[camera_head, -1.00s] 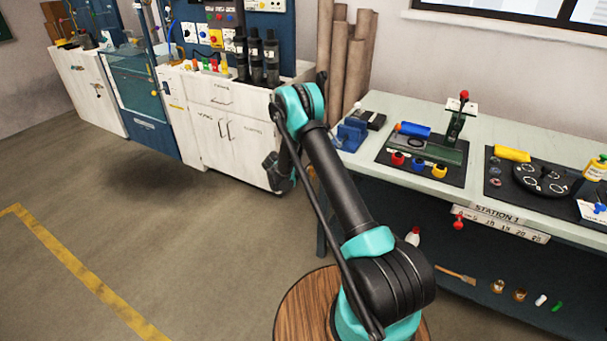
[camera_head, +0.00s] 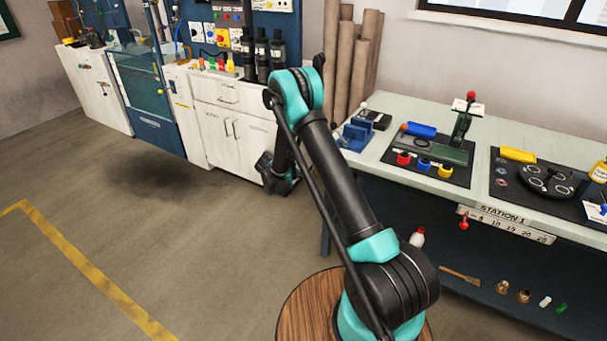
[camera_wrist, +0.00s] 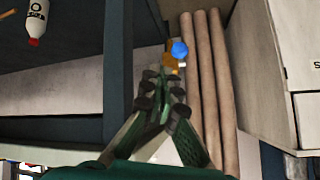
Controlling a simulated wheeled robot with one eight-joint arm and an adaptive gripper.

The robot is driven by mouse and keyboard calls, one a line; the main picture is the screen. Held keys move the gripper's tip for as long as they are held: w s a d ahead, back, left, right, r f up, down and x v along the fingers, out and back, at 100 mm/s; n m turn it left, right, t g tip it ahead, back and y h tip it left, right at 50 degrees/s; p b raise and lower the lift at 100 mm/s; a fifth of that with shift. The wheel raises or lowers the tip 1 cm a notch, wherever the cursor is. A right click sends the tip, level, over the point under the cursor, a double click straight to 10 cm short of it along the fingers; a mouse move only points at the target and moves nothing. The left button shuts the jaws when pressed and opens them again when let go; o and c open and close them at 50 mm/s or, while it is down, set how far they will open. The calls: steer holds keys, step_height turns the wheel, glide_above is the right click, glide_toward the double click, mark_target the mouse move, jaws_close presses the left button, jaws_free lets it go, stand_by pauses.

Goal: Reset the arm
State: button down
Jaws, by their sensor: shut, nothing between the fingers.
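My gripper (camera_wrist: 162,105) shows in the wrist view with its green fingers closing together at the tips, and I see nothing between them. In the head view my arm is folded over the round wooden base, its upper link rising to a teal joint and its forearm hanging down behind it. The gripper itself is mostly hidden there. Beyond the fingertips in the wrist view are a small blue round thing (camera_wrist: 179,49) and an orange-brown thing (camera_wrist: 171,66), apart from the fingers as far as I can tell.
A workbench (camera_head: 400,108) with coloured parts stands on the right, a white cabinet (camera_head: 238,127) at the back left. Tall brown tubes (camera_head: 351,65) lean between them and also show in the wrist view (camera_wrist: 214,90). A white bottle (camera_head: 417,237) sits below the bench. Floor (camera_head: 150,240) on the left is clear.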

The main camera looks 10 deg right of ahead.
stand_by(0.3)
steer(key=s+d+r+n+g+y, duration=0.1)
steer(key=s+d+r+n+y, duration=0.15)
steer(key=s+d+r, duration=0.45)
steer(key=s+d+r+n+g+y, duration=0.15)
steer(key=s+r+n, duration=0.25)
steer(key=s+r, duration=0.6)
steer(key=s+r+n+y, duration=0.1)
steer(key=s+n, duration=0.2)
steer(key=s, duration=1)
steer(key=s+d+r+n+y, duration=0.1)
steer(key=s+n+y, duration=0.1)
steer(key=s, duration=1.2)
steer(key=shift+s+d+n, duration=0.15)
steer(key=shift+n, duration=0.4)
